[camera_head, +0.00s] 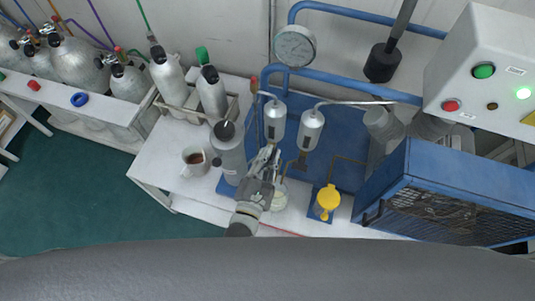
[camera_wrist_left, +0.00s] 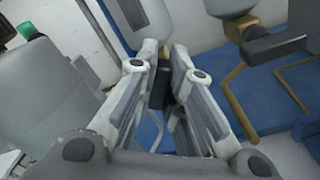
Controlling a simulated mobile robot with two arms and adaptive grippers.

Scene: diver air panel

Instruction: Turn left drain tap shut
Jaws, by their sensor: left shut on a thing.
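My left gripper (camera_head: 266,160) reaches up to the panel under the left silver separator bottle (camera_head: 274,120). In the left wrist view its fingers (camera_wrist_left: 165,85) are closed around a small black piece (camera_wrist_left: 158,88), which looks like the handle of the left drain tap. The fingers hide most of that tap, so its angle cannot be told. The right separator bottle (camera_head: 311,130) hangs beside it. Its brass fitting (camera_wrist_left: 240,27) and dark tap handle (camera_wrist_left: 285,42) show at the right of the wrist view. My right gripper is not in view.
A grey cylinder (camera_head: 229,155) stands close left of my gripper, and a mug (camera_head: 195,160) further left. A glass jar (camera_head: 279,196) is close by its right side. A yellow-topped part (camera_head: 328,198) and blue caged compressor (camera_head: 450,195) are to the right.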

